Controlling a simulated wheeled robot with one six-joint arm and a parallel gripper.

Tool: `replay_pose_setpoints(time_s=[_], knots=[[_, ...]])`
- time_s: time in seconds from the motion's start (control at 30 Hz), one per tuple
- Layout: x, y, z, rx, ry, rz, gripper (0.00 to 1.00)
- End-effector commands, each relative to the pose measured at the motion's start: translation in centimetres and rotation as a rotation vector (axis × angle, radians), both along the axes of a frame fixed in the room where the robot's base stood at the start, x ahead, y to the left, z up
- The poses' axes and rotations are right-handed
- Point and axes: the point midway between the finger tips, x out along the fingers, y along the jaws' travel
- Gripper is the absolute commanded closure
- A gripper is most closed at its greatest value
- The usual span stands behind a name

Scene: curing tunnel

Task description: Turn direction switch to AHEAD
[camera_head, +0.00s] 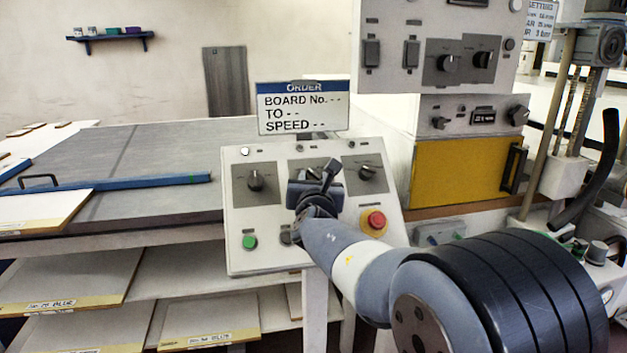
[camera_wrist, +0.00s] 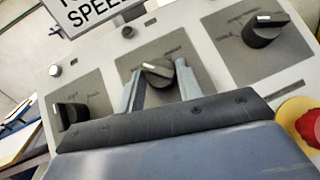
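The control panel (camera_head: 310,235) carries three black rotary knobs in a row on grey plates. The left knob (camera_head: 256,180) and right knob (camera_head: 368,172) are clear in the head view; my gripper (camera_head: 328,178) hides the middle one. In the wrist view the middle knob (camera_wrist: 157,74) sits between the two fingertips of my gripper (camera_wrist: 157,82), with a small gap seeming to show on each side. Its white pointer lies nearly crosswise, tilted down to the right. The left knob (camera_wrist: 70,115) and right knob (camera_wrist: 264,32) flank it. The plate lettering is too small to read, so I cannot tell which is the direction switch.
A red stop button (camera_head: 373,222) and a green button (camera_head: 249,242) are low on the panel. An order sign (camera_head: 303,108) stands above it. Another switch box (camera_head: 435,55) and a yellow cabinet (camera_head: 455,170) are behind right. Boards lie on shelves at left.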

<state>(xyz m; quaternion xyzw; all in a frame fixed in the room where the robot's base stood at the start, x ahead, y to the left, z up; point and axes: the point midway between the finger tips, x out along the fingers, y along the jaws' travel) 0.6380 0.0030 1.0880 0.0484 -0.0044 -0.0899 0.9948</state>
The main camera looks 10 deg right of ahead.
Motion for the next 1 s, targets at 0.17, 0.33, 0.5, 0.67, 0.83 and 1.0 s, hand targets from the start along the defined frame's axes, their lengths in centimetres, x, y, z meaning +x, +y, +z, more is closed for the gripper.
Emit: replay_pose_setpoints(time_s=[0.17, 0.33, 0.5, 0.67, 0.83, 1.0], knots=[[0.00, 0.04, 0.01, 0.000, 0.000, 0.001, 0.82], [0.00, 0.05, 0.03, 0.000, 0.000, 0.000, 0.89], [0.01, 0.12, 0.14, 0.015, 0.001, -0.014, 0.89], [0.04, 0.26, 0.35, 0.055, 0.001, -0.053, 0.89], [0.10, 0.47, 0.52, 0.128, 0.003, -0.126, 0.89], [0.20, 0.67, 0.72, 0.232, 0.003, -0.233, 0.89]])
